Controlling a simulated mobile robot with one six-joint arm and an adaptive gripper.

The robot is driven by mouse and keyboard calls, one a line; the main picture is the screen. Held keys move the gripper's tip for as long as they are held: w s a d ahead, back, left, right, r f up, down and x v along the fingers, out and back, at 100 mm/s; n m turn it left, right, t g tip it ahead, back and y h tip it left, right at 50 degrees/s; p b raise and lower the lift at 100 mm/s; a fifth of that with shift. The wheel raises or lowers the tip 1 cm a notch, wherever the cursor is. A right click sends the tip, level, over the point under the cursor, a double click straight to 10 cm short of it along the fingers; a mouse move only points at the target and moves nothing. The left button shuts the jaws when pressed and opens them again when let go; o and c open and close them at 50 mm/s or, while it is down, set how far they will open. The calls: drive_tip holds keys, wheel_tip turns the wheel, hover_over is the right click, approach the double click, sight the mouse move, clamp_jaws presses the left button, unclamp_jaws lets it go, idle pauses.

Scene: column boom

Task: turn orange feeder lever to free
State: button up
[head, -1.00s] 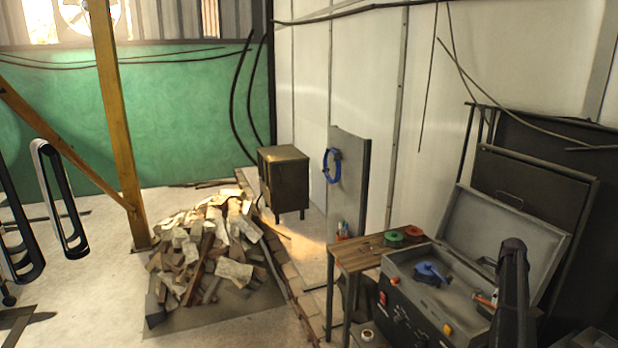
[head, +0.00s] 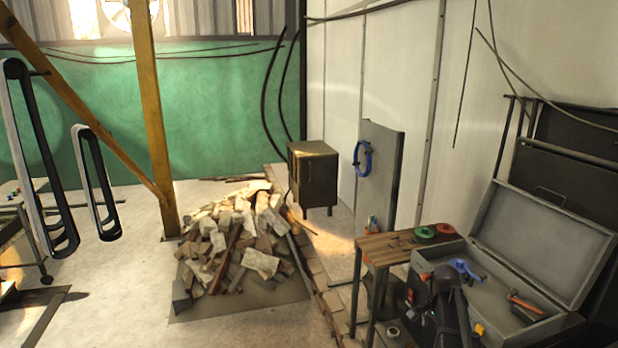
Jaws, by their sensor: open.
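I cannot identify the orange feeder lever for certain in the head view. A small tool with an orange part (head: 524,306) lies inside the open grey case (head: 560,318) at the lower right. Small orange and red parts also show at the case's left end, too small to make out. A dark upright part, which looks like my arm, stands in front of the case and hides part of its front. I see no gripper fingers on it, so my gripper is not in view.
A wooden-topped table (head: 385,247) adjoins the case. A woodpile (head: 235,240) lies mid-floor beside a wooden post (head: 152,120). A dark cabinet (head: 313,180) stands behind. Black elongated loops (head: 97,185) are at the left.

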drive_tip(key=s+a+f+n+b, duration=0.2)
drive_tip(key=s+a+n, duration=0.4)
drive_tip(key=a, duration=0.3)
drive_tip(key=s+a+f+n+b, duration=0.1)
drive_tip(key=s+a+f+n, duration=0.1)
drive_tip(key=s+a+n, duration=0.5)
drive_tip(key=shift+s+a+b, duration=0.35)
drive_tip(key=shift+s+a, duration=0.05)
drive_tip(key=shift+a, duration=1.25)
drive_tip(key=shift+c, duration=1.3)
